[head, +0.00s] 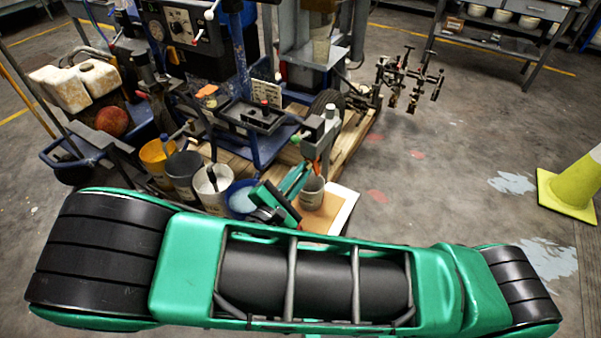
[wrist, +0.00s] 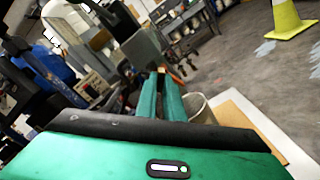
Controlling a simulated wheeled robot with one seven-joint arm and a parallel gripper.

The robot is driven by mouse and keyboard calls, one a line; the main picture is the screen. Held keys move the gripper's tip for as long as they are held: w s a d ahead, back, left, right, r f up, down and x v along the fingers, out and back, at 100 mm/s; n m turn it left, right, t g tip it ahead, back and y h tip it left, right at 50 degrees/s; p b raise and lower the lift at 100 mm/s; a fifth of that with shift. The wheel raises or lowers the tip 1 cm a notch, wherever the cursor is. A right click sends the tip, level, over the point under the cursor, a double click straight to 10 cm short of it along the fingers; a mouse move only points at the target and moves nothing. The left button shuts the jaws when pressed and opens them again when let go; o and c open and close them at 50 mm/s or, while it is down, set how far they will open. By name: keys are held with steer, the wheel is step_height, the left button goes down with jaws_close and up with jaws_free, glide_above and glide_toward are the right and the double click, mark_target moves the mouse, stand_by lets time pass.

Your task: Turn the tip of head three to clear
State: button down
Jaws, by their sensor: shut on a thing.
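A grey spray head (head: 325,130) stands on the front right corner of the line striper (head: 265,150), above a pail. A small orange piece, which looks like its tip (head: 317,167), sits at its lower end and shows in the wrist view (wrist: 182,70). My gripper (head: 306,170) reaches to this tip from the lower left. Its two green fingers (wrist: 161,74) are close together in the wrist view, shut at the head's lower end. The fingers hide most of the gripped part. I cannot tell which way the tip faces.
A grey pail (head: 312,195) stands under the head on a cardboard sheet (head: 343,208). Several paint buckets (head: 212,185) stand to the left. More spray heads (head: 408,80) hang at the back right. A yellow cone (head: 575,185) stands right. The floor between is clear.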

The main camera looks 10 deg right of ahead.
steer(key=shift+n, duration=0.3)
steer(key=n, duration=0.8)
steer(key=shift+d, duration=0.1)
steer(key=c, duration=1.3)
jaws_free()
steer(key=shift+o, duration=0.2)
steer(key=v, duration=0.7)
